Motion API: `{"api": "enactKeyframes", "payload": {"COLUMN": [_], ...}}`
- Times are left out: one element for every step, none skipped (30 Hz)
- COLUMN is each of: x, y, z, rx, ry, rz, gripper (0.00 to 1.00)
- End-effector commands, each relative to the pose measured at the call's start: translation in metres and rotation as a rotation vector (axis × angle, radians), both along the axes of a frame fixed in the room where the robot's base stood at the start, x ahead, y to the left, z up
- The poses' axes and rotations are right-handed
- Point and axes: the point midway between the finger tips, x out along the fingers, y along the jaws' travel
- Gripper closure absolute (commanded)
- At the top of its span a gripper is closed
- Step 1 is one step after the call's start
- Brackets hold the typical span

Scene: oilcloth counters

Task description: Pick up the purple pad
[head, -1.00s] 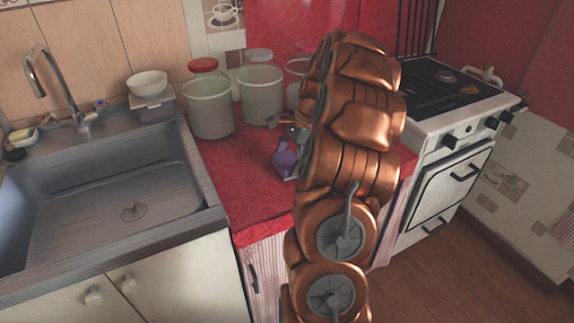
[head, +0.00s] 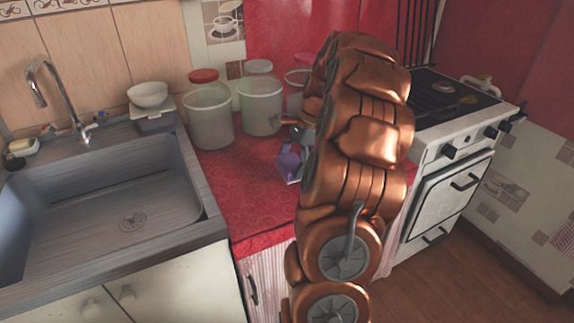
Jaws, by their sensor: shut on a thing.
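The purple pad (head: 288,162) is a small purple piece with a pale lower edge. It shows over the red counter, just left of my arm. My gripper (head: 299,140) shows only in part, as grey and copper pieces directly above the pad, and my copper arm hides the rest. The gripper is shut on the purple pad, though the fingertips' contact is hard to make out. Whether the pad is clear of the counter cannot be told.
Clear jars stand behind, including a red-lidded one (head: 208,117) and another (head: 260,105). A sink (head: 110,205) is on the left, with a white bowl (head: 147,94) at its back corner. A white stove (head: 455,140) is on the right. The red counter (head: 245,185) is bare in front.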

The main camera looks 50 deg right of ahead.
Motion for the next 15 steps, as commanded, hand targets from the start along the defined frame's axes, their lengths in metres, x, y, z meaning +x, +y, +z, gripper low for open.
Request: {"api": "enactKeyframes", "payload": {"x": [-0.005, -0.009, -0.013, -0.017, -0.022, -0.028, -0.033, -0.039, -0.047, -0.053, -0.060, -0.069, -0.077, -0.084, -0.093], "y": [0.000, 0.000, 0.001, 0.001, 0.001, 0.002, 0.002, 0.002, 0.002, 0.002, 0.002, 0.003, 0.004, 0.004, 0.004], "z": [0.000, 0.001, 0.001, 0.001, 0.002, 0.003, 0.003, 0.004, 0.005, 0.005, 0.006, 0.006, 0.007, 0.008, 0.009], "rx": [0.000, 0.000, 0.001, 0.001, 0.001, 0.001, 0.001, -0.001, 0.000, 0.000, 0.000, 0.001, 0.001, 0.001, 0.000], "ry": [0.000, 0.000, 0.000, 0.000, 0.000, 0.000, -0.001, -0.001, -0.002, -0.003, -0.002, -0.002, -0.002, -0.002, -0.002], "rz": [-0.001, -0.001, -0.002, -0.002, -0.002, -0.002, -0.001, -0.002, -0.003, -0.004, -0.005, -0.004, -0.004, -0.004, -0.003], "gripper": [0.23, 0.23, 0.23, 0.23, 0.23, 0.23, 0.23, 0.23, 0.23, 0.23, 0.23, 0.23, 0.23, 0.23, 0.23]}}
